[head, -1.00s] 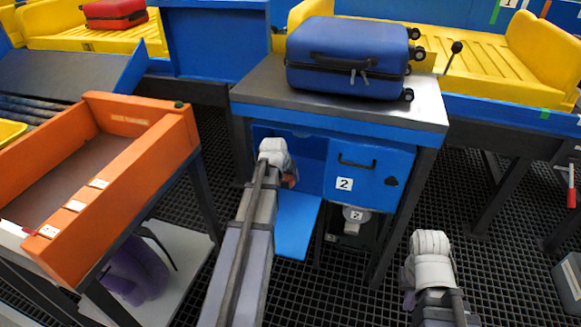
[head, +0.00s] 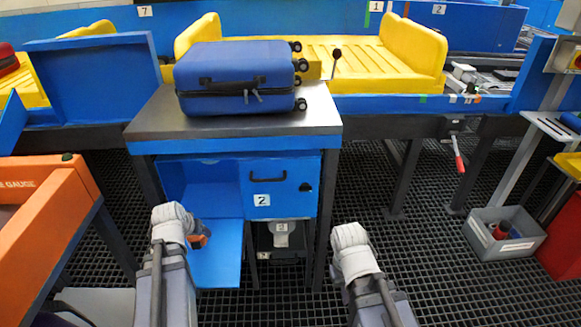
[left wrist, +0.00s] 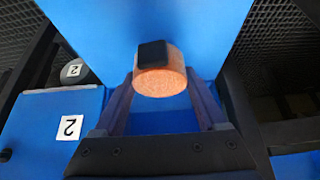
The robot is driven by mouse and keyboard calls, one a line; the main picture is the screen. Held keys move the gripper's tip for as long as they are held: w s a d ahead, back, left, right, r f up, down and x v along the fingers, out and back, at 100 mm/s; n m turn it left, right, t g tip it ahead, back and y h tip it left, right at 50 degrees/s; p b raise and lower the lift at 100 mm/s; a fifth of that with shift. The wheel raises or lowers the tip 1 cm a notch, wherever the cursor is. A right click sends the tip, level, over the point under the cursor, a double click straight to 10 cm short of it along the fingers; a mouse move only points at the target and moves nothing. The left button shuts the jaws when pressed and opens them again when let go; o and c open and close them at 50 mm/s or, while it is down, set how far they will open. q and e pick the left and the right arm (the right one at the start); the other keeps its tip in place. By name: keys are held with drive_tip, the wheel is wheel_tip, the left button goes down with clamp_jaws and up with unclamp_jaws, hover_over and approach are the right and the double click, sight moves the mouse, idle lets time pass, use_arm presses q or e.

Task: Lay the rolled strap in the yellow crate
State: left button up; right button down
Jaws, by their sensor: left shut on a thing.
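The rolled strap (left wrist: 160,83) is an orange roll with a black buckle. My left gripper (head: 191,241) is shut on it, with a dark finger at each side in the left wrist view. In the head view the strap (head: 203,241) shows beside the white-wrapped wrist, in front of the open cabinet compartment and over its lowered blue flap. My right arm's white-wrapped wrist is at lower centre; its fingers are hidden. A yellow thing at the right edge (head: 568,166) is cut off; I cannot tell if it is the yellow crate.
A blue suitcase (head: 236,78) lies on the metal-topped cabinet (head: 140,122). The blue flap (head: 222,262) sticks out below. An orange tray (head: 62,205) stands at left. A grey bin (head: 480,235) with a red thing sits on the floor at right. Black grid floor between is clear.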

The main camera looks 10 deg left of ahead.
wheel_tip(320, 180, up, 33)
drive_tip(key=p, duration=3.2)
drive_tip(key=shift+a+f, duration=0.15)
drive_tip(key=shift+f, duration=0.05)
drive_tip(key=shift+f, duration=0.1)
